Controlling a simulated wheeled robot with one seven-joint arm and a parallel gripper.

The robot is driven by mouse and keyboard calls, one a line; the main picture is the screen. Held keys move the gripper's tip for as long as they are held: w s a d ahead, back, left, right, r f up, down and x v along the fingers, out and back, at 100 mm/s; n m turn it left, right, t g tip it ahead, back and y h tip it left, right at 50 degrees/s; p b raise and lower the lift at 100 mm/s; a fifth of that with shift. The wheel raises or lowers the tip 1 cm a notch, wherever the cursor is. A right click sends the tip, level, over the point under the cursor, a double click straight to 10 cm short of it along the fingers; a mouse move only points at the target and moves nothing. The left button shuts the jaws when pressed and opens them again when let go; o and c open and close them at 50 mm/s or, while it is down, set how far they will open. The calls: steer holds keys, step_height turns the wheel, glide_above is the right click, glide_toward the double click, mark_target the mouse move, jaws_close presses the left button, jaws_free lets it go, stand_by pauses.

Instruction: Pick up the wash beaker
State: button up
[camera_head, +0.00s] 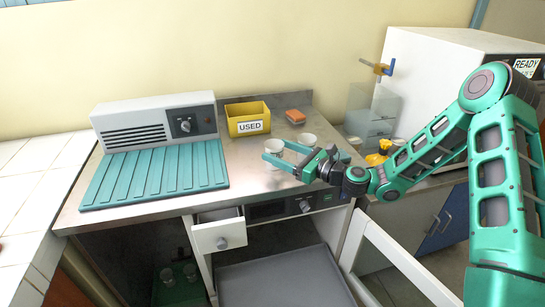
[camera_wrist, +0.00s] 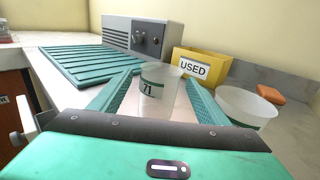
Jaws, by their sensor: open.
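A translucent white beaker (camera_wrist: 158,82) marked "71" on a green band stands upright in the wrist view, in the gap between my fingers. In the head view this beaker (camera_head: 274,147) is on the steel counter at my fingertips. A second, similar beaker (camera_wrist: 243,106) with a green band stands just right of my right finger in the wrist view; it shows behind my gripper in the head view (camera_head: 308,139). I cannot tell by a label which is the wash beaker. My gripper (camera_head: 276,151) is open, low over the counter, and holds nothing.
A yellow "USED" bin (camera_head: 247,120) and an orange block (camera_head: 295,116) stand behind the beakers. A teal ribbed rack (camera_head: 155,175) lies left, before a grey unit (camera_head: 155,123). A small drawer (camera_head: 219,235) is open below. A white incubator (camera_head: 440,75) stands right.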

steer(key=shift+a, duration=0.1)
steer(key=c, duration=1.1)
steer(key=shift+c, duration=0.2)
steer(key=shift+r, duration=0.15)
